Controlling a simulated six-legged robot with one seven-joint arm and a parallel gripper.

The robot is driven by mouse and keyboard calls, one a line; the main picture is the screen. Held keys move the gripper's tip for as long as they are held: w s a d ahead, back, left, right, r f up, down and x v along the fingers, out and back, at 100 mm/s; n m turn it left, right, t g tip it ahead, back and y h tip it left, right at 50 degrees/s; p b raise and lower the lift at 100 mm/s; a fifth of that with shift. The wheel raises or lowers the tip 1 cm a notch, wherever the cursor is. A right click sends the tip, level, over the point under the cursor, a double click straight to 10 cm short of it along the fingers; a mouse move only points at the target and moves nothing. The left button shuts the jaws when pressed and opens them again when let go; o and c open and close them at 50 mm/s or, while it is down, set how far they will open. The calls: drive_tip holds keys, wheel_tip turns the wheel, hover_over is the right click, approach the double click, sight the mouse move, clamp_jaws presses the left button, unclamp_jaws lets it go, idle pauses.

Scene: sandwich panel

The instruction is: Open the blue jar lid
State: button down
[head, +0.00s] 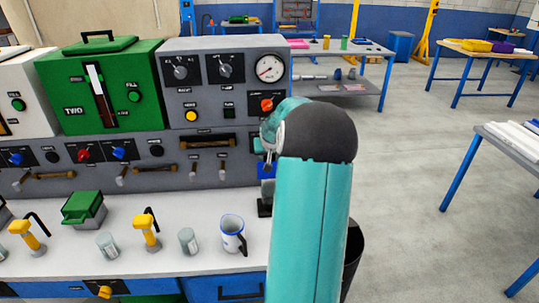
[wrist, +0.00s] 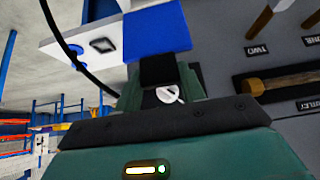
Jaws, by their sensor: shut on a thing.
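A blue block (wrist: 157,30), which may be the blue jar lid, shows at the top of the wrist view. A dark piece (wrist: 159,70) adjoins it and sits between the green fingers of my gripper (wrist: 160,93). My gripper is shut on this dark piece. I cannot tell whether the blue block is the lid itself, and no whole blue jar shows. In the head view my teal arm hides most of the gripper. A small blue part (head: 267,169) shows just left of the arm, in front of the grey panel.
A grey control panel (head: 205,95) and a green box (head: 100,85) stand behind the white counter (head: 65,262). A white mug (head: 232,232), glass jars (head: 188,241) and yellow-handled tools (head: 146,231) stand on the counter.

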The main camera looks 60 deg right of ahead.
drive_tip(key=c, duration=0.8)
unclamp_jaws()
drive_tip(key=shift+r, duration=0.1)
drive_tip(key=shift+c, duration=0.2)
drive_tip(key=v, duration=1.3)
drive_tip(key=shift+s+r, duration=0.2)
drive_tip(key=shift+r, duration=0.05)
drive_tip(key=shift+a, duration=0.15)
